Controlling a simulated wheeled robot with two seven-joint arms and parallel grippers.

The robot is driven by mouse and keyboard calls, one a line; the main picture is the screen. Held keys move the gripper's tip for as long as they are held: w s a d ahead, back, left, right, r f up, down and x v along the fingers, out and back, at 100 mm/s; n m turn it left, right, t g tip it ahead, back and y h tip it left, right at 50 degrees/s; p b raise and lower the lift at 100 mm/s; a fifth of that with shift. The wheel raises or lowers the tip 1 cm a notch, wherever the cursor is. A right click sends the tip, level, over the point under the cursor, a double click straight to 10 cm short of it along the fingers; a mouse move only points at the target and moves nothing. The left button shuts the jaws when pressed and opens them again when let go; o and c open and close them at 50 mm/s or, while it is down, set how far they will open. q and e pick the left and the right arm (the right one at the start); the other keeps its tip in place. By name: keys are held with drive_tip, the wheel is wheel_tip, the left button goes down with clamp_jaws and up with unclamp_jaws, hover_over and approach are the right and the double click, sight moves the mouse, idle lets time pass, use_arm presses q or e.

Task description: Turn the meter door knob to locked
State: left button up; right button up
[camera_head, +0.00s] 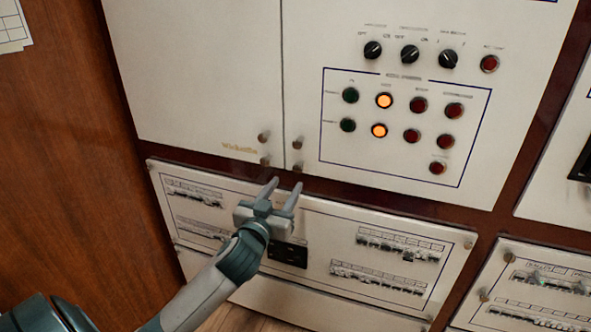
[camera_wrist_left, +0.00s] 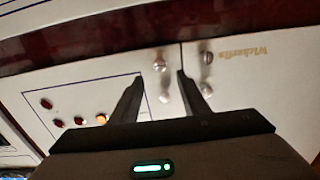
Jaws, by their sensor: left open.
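My left gripper (camera_head: 285,183) is open, with nothing between its fingers. Its fingertips are just below the seam between two cream cabinet doors in the head view. Small round metal knobs sit in pairs beside this seam: an upper left knob (camera_head: 264,137), a lower left knob (camera_head: 265,160), an upper right knob (camera_head: 298,142) and a lower right knob (camera_head: 297,167). No readable label tells which is the meter door knob. In the left wrist view the lower right knob (camera_wrist_left: 159,65) shows between the open fingers (camera_wrist_left: 159,78); contact cannot be told. My right gripper is out of view.
The right panel carries black rotary switches (camera_head: 410,54) and several round lamps and buttons, two lit orange (camera_head: 384,101). A lower panel (camera_head: 330,225) with breaker rows and a black socket (camera_head: 288,253) lies behind my left arm. A wooden wall (camera_head: 70,150) stands at left.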

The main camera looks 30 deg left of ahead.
sight(297, 169)
use_arm(q)
drive_tip(key=p+x, duration=0.1)
drive_tip(key=x, duration=0.6)
drive_tip(key=shift+w+a, duration=0.1)
drive_tip(key=shift+w, duration=0.65)
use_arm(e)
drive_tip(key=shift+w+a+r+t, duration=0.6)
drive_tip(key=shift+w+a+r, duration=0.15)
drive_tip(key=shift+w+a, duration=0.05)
